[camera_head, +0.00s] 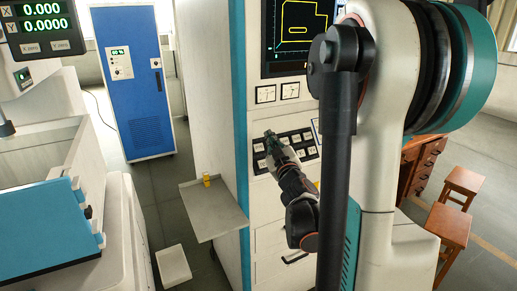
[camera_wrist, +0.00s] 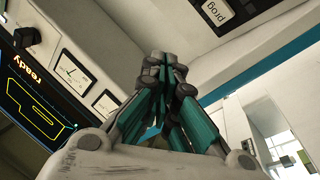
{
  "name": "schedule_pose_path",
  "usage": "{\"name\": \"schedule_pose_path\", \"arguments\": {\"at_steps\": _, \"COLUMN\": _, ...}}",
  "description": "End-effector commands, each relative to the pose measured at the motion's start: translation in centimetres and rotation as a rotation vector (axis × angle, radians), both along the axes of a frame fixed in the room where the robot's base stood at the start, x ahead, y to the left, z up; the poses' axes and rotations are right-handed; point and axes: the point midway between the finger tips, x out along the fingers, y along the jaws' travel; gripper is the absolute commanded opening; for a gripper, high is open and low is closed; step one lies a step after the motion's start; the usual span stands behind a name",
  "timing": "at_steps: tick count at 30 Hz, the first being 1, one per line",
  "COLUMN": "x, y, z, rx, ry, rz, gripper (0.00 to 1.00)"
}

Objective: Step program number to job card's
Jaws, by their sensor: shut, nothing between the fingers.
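The control cabinet (camera_head: 205,75) stands in the middle of the head view. Its screen (camera_head: 288,35) shows a yellow outline; in the wrist view the screen (camera_wrist: 30,100) also reads "ready". A dark key panel (camera_head: 308,151) with several light keys is below two dials. My gripper (camera_head: 271,137) is shut and empty in front of this panel, hiding some keys. In the wrist view my gripper's fingertips (camera_wrist: 163,60) are together, and a light key marked "prog" (camera_wrist: 215,11) shows up and right of them. I cannot tell whether they touch the panel. I can make out no program number or job card.
A grey shelf (camera_head: 215,211) with a small yellow object (camera_head: 206,180) juts from the cabinet's left side. A blue cabinet (camera_head: 146,100) stands behind, a machine with a blue-fronted tank (camera_head: 45,225) at left. Wooden stools (camera_head: 449,222) stand at right.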

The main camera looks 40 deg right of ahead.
Motion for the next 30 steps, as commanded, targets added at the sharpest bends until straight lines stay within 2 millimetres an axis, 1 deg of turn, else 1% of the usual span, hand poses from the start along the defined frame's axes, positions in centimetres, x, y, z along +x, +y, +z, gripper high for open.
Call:
{"name": "schedule_pose_path", "arguments": {"at_steps": 5, "x": 1.1, "y": -0.2, "z": -1.0, "rx": 0.001, "ry": -0.001, "rz": 0.001, "gripper": 0.0}}
{"name": "schedule_pose_path", "arguments": {"at_steps": 18, "x": 5.5, "y": -1.3, "z": -4.3, "rx": 0.0, "ry": -0.001, "rz": 0.001, "gripper": 0.0}}
{"name": "schedule_pose_path", "arguments": {"at_steps": 24, "x": 6.6, "y": -1.5, "z": -5.0, "rx": 0.0, "ry": 0.001, "rz": 0.001, "gripper": 0.0}}
{"name": "schedule_pose_path", "arguments": {"at_steps": 30, "x": 6.9, "y": -1.6, "z": -5.1, "rx": 0.002, "ry": 0.0, "rz": 0.001, "gripper": 0.0}}
